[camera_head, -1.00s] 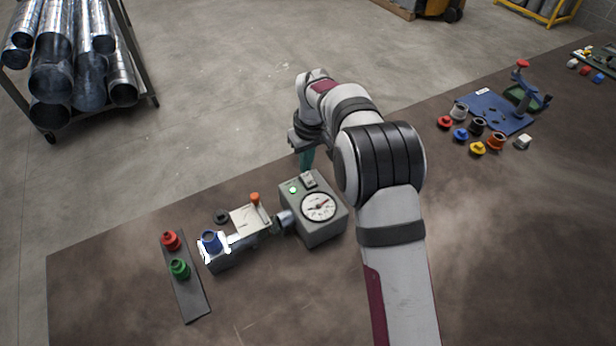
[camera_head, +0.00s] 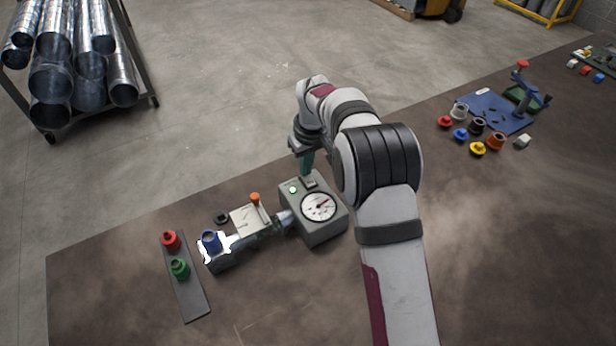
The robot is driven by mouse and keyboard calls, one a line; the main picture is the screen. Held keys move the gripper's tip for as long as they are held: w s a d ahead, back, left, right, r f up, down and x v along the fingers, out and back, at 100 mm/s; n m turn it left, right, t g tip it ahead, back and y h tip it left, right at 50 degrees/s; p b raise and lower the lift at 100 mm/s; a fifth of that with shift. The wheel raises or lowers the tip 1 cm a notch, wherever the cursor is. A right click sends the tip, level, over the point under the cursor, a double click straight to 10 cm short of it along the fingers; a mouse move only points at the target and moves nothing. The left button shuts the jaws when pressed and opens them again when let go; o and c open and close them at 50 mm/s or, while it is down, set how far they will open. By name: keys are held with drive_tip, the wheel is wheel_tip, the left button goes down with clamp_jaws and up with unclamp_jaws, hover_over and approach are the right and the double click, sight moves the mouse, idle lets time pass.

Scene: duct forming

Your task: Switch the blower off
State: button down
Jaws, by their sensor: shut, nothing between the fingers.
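The blower (camera_head: 318,228) is a grey box on the brown table, with a round white dial (camera_head: 319,206) whose needle is off to one side. A small green lamp (camera_head: 293,190) on its top glows. A rocker switch (camera_head: 309,182) sits beside the lamp on the top face, partly hidden by my fingers. My gripper (camera_head: 306,173) is shut and empty, with its teal fingers pointing down at the switch. The fingertips are at or just above the switch; I cannot tell whether they touch it.
A fixture with a blue ring (camera_head: 210,241) and an orange-knobbed valve (camera_head: 255,199) joins the blower's left side. A dark strip (camera_head: 193,298) holds red and green plugs. Coloured parts and a blue plate (camera_head: 483,103) lie at the far right. The table front left is clear.

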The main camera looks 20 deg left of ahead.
sight(308, 177)
drive_tip(key=shift+f, duration=0.3)
drive_tip(key=shift+r, duration=3.5)
drive_tip(key=s+d+r+m, duration=0.6)
drive_tip(key=s+d+r, duration=0.3)
drive_tip(key=s+d, duration=0.45)
drive_tip(key=s+d+f+m, duration=0.1)
drive_tip(key=s+d+m, duration=0.1)
drive_tip(key=s, duration=0.5)
drive_tip(key=s+d+f+m+g, duration=0.1)
drive_tip(key=s+d+m, duration=0.2)
drive_tip(key=s, duration=0.4)
drive_tip(key=s+d+f+m, duration=0.1)
drive_tip(key=s+d+m, duration=0.1)
drive_tip(key=s, duration=0.5)
drive_tip(key=shift+s+d+f+m+y, duration=0.3)
drive_tip(key=shift+s+d+m, duration=0.1)
drive_tip(key=shift+m, duration=0.4)
